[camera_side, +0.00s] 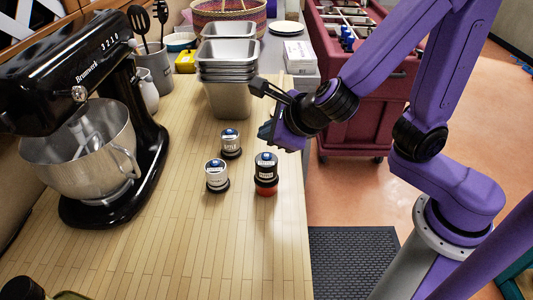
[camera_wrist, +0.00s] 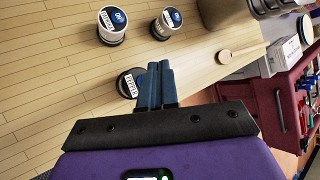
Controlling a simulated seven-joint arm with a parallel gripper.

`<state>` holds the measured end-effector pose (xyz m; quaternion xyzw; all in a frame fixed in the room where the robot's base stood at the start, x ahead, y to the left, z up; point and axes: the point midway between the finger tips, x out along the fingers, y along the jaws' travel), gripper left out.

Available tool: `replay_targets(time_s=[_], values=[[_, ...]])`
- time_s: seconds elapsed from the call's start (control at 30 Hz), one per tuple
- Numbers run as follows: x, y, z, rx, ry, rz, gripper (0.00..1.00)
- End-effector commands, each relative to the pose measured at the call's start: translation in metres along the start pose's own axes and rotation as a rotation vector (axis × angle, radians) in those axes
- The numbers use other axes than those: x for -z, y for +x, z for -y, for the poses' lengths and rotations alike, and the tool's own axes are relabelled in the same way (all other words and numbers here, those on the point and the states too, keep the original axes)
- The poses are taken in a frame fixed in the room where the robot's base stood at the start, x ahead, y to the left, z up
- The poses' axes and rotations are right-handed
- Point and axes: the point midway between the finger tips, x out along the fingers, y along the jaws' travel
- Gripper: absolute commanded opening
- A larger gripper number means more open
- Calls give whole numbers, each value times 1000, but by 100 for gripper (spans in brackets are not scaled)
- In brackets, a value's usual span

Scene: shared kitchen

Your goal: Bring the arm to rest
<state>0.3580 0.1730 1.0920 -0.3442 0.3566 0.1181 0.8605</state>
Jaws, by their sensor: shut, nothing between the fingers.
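My purple arm reaches in from the right in the side view, and my gripper (camera_side: 266,131) hangs above the right edge of the wooden counter (camera_side: 140,245). Its two blue fingers are together with nothing between them, as the wrist view (camera_wrist: 160,72) shows. Three small labelled jars stand upright on the counter below and in front of it: a back jar (camera_side: 231,144), a left jar (camera_side: 217,176) and a right jar (camera_side: 265,174) with a reddish base. In the wrist view, one jar (camera_wrist: 127,84) is partly hidden behind the fingers.
A black stand mixer (camera_side: 150,150) with a steel bowl (camera_side: 80,150) stands at the left. Stacked steel pans (camera_side: 228,95) stand at the back. A dark red cart (camera_side: 370,110) is beyond the counter's right edge. The front middle of the counter is clear.

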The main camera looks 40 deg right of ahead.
Motion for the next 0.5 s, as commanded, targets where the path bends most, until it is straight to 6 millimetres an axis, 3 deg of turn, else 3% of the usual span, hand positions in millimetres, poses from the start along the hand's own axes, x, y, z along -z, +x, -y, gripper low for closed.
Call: replay_targets(time_s=[0.5], values=[[-19, -26, 19, -1, 1, -1, 0]])
